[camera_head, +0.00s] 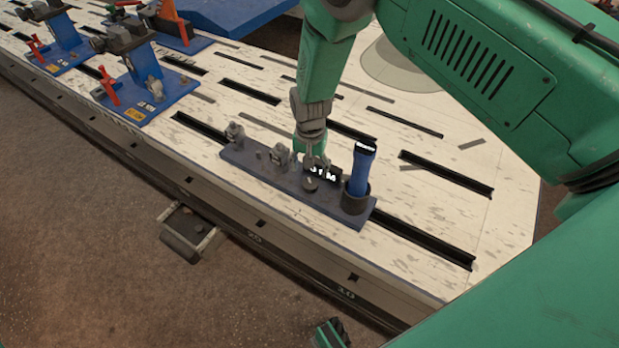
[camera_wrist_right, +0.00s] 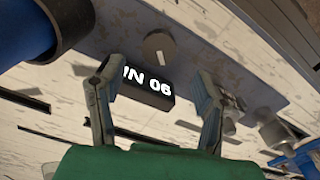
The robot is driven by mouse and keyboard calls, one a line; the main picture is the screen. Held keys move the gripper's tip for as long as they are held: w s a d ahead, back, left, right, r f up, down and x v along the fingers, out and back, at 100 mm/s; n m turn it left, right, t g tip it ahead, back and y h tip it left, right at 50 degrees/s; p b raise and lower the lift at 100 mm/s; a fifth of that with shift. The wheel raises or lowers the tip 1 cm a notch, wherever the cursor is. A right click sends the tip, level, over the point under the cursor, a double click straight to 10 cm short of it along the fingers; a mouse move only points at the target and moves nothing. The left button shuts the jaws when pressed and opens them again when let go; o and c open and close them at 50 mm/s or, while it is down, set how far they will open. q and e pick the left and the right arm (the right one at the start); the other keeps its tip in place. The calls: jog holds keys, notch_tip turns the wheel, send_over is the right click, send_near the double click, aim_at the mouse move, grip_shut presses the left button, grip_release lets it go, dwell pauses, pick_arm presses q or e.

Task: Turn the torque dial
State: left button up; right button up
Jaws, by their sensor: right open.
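The torque dial is a small grey round knob (camera_head: 310,184) on the blue base plate (camera_head: 257,176) near the bench's front edge. In the wrist view the dial (camera_wrist_right: 159,46) lies beyond the fingertips, roughly midway between them. A black display block (camera_head: 323,172) with white characters stands beside it; in the wrist view the display (camera_wrist_right: 147,87) reads "IN 06", partly cut off. My right gripper (camera_head: 312,161) points down over the plate, just behind the dial. Its two fingers (camera_wrist_right: 155,80) are apart with nothing held. Whether they touch the display block is unclear.
A blue-handled tool (camera_head: 360,172) stands in a dark cup (camera_head: 354,199) at the plate's right end. Grey fittings (camera_head: 281,154) stand to the left of the dial. Blue clamp fixtures (camera_head: 142,85) stand farther left. The slotted bench top (camera_head: 430,215) is clear at right.

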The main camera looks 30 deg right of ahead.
aim_at(310, 182)
notch_tip(310, 182, up, 6)
jog(key=shift+f, duration=0.1)
pick_arm(q)
jog(key=shift+w, duration=0.15)
dwell(0.5)
